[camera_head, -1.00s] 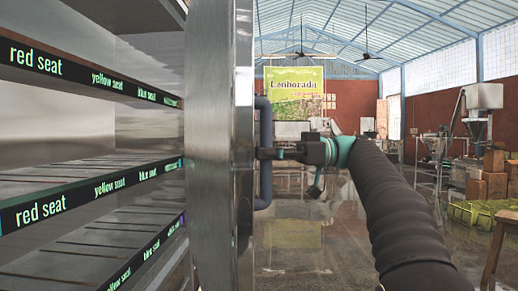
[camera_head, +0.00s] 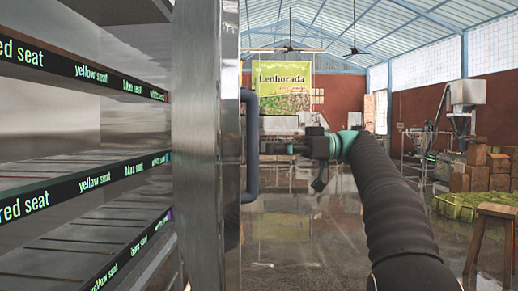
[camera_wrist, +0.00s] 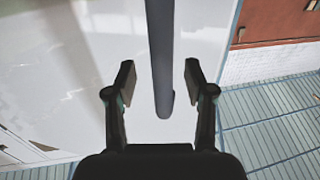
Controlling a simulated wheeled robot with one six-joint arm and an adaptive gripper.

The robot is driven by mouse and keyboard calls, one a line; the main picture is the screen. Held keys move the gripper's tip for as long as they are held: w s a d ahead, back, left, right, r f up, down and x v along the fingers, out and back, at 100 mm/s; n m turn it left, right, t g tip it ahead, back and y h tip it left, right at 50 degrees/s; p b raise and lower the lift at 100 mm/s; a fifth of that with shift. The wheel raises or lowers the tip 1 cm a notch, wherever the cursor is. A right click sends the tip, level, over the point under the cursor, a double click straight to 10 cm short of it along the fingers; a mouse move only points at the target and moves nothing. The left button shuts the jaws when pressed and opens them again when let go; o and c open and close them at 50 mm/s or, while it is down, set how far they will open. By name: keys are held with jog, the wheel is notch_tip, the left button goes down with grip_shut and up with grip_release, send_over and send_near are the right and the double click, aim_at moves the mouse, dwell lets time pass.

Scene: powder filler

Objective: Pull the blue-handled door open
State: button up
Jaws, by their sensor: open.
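In the wrist view the handle (camera_wrist: 160,60) runs between the two spread fingers of my gripper (camera_wrist: 160,82), with a gap on both sides. The pale door face (camera_wrist: 70,70) lies behind it.
Shelves labelled red, yellow and blue seat (camera_head: 80,180) stand at the left. A wooden stool (camera_head: 495,225), boxes (camera_head: 490,170) and a green crate (camera_head: 457,205) are at the right. The floor (camera_head: 310,245) in the middle is clear.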

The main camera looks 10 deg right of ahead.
jog(key=shift+w+d, duration=0.1)
jog(key=shift+d, duration=1.5)
